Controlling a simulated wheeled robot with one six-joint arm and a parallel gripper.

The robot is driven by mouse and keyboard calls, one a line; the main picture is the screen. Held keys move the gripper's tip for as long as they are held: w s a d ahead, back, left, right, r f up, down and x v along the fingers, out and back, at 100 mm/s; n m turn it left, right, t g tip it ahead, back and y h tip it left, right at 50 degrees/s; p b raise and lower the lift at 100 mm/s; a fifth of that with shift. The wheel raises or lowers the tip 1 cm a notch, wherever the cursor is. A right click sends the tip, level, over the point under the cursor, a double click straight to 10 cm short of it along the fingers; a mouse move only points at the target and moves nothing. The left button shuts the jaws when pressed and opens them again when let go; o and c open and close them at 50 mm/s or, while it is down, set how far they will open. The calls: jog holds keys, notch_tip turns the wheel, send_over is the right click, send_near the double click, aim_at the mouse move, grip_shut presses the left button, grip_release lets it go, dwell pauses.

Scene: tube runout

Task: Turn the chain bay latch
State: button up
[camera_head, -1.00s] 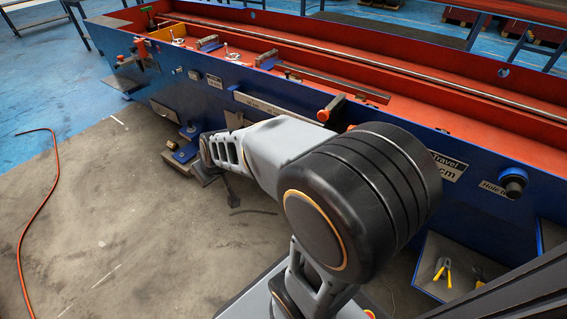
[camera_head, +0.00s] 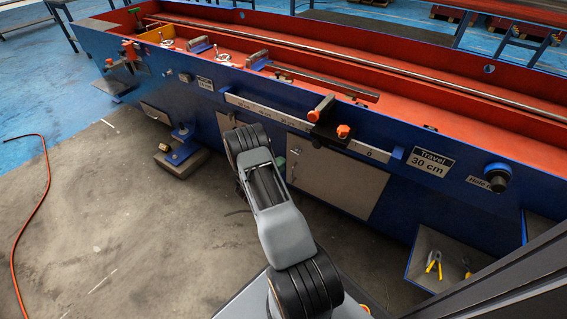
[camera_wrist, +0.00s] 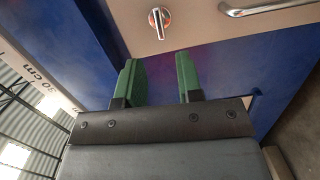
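A chrome turn latch (camera_wrist: 159,20) sits on a beige panel at the top of the wrist view. A silver bar handle (camera_wrist: 265,8) is on the same panel, to its right. My gripper (camera_wrist: 156,72) has two green fingers spread apart with nothing between them. The latch lies ahead of the fingertips, roughly in line with the gap, and apart from them. In the head view, a beige door (camera_head: 338,182) is set in the blue machine front beside my arm. My arm mostly hides the gripper there, and the latch cannot be made out.
A long blue machine bed (camera_head: 445,190) with a red inside runs across the head view. Orange-knobbed clamps (camera_head: 320,110) stand out above the door. A tray (camera_head: 440,265) with yellow-handled tools is at lower right. Bare concrete floor is open at left, with an orange hose (camera_head: 40,200).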

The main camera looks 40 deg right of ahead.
aim_at(296, 152)
jog(key=shift+w+d+f+b, duration=0.1)
jog(key=shift+d+b, duration=0.5)
jog(key=shift+d, duration=1.35)
jog(key=shift+w+d+b, duration=0.1)
jog(key=shift+d+b, duration=0.45)
jog(key=shift+d, duration=1.4)
jog(key=shift+d, duration=0.1)
jog(key=shift+c, duration=0.2)
grip_shut()
